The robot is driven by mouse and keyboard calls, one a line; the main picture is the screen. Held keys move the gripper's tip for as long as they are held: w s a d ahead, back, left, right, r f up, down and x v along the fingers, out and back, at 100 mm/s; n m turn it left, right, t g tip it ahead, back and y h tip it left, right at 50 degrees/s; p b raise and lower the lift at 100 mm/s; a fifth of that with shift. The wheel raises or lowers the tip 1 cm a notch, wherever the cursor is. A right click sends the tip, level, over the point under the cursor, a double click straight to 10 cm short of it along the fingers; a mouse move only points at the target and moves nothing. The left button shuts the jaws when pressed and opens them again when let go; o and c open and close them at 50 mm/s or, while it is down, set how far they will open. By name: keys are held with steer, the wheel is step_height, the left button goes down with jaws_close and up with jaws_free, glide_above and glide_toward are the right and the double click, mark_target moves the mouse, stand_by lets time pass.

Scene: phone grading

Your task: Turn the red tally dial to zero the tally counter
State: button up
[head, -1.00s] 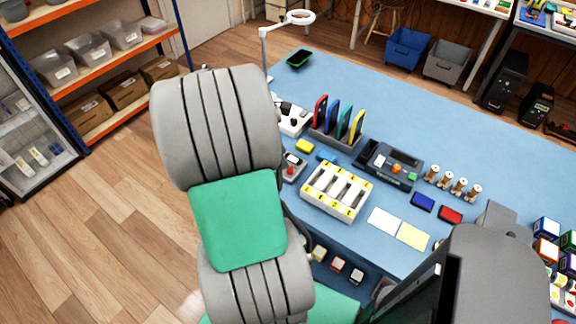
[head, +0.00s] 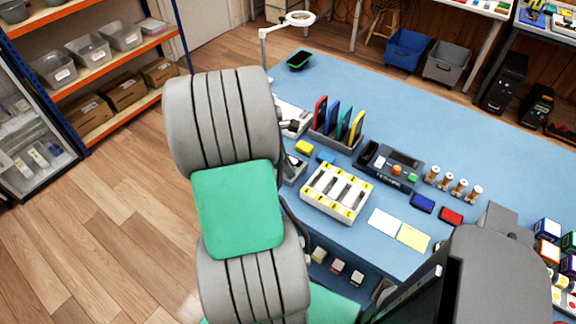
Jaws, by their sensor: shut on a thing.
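The tally counter (head: 296,168) is a small grey device near the table's left edge, just right of my arm. Only a strip of its right side shows; my arm covers the rest. Its red dial is hidden behind my arm, and its display cannot be read. My gripper is not visible; my large grey arm links with a green panel block the view there. I cannot see whether my gripper touches the dial.
A yellow block (head: 304,147) and a blue block (head: 326,157) lie beside the counter. A white slotted tray (head: 336,211) stands to its right. Behind are a white box (head: 294,113) and a rack of coloured phones (head: 336,141). The blue table (head: 440,125) is clear toward the back.

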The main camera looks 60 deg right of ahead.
jaws_close()
steer(key=shift+r+p, duration=0.1)
steer(key=shift+p, duration=0.2)
steer(key=m+y+p, duration=0.1)
steer(key=m+p, duration=0.1)
steer(key=shift+d+r+m+g, duration=0.1)
steer(key=shift+m+g, duration=0.2)
steer(key=shift+m, duration=0.1)
steer(key=m+y+p, duration=0.1)
steer(key=m+p, duration=0.1)
steer(key=m, duration=0.1)
steer(key=shift+w+d+m, duration=0.1)
steer(key=shift+m, duration=0.2)
steer(key=m+y, duration=0.2)
steer(key=m, duration=0.2)
steer(key=shift+d+p, duration=0.15)
steer(key=shift+p, duration=0.2)
steer(key=shift+m+y+b, duration=0.3)
steer(key=shift+m+y, duration=0.2)
steer(key=shift+m, duration=1.2)
steer(key=o, duration=0.7)
jaws_free()
